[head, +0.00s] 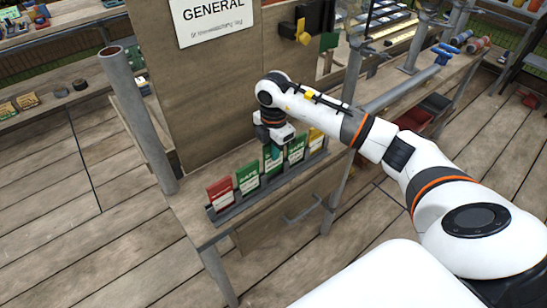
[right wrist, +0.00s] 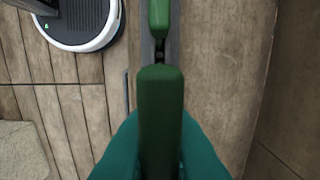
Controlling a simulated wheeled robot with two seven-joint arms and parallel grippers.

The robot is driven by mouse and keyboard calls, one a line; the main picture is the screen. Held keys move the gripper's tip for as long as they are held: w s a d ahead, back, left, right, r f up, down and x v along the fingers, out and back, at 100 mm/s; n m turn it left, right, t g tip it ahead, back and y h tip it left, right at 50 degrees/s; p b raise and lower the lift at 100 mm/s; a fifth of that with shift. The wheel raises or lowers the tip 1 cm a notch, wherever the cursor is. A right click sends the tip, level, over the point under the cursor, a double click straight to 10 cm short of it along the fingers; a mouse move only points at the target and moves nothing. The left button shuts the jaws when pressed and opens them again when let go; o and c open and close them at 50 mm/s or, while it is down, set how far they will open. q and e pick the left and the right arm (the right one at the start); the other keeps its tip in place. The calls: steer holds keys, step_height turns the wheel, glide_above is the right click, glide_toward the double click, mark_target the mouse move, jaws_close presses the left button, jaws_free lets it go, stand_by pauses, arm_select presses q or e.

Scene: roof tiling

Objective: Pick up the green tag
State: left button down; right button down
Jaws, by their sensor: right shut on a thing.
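A row of tags stands upright in a grey rack (head: 238,206) on a wooden bench: a red tag (head: 220,194) in front, then a green tag (head: 248,178), another green tag (head: 268,164), a third green tag (head: 297,149) and a yellow tag (head: 316,139). My right gripper (head: 275,153) points down over the middle green tag and is shut on it. In the right wrist view its teal fingers sit on both sides of the green tag (right wrist: 161,110), seen edge-on. Another green tag (right wrist: 159,18) is just beyond. I cannot tell whether the held tag is clear of the rack.
A wooden board with a GENERAL sign (head: 215,18) rises behind the rack. A grey post (head: 140,120) stands at the bench's left end. A yellow-handled lock switch (head: 302,32) and a hanging green tag (head: 329,41) are on the board's right side.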

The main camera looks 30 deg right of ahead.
step_height(320, 180, up, 14)
steer(key=shift+r+b, duration=0.25)
steer(key=shift+b, duration=0.1)
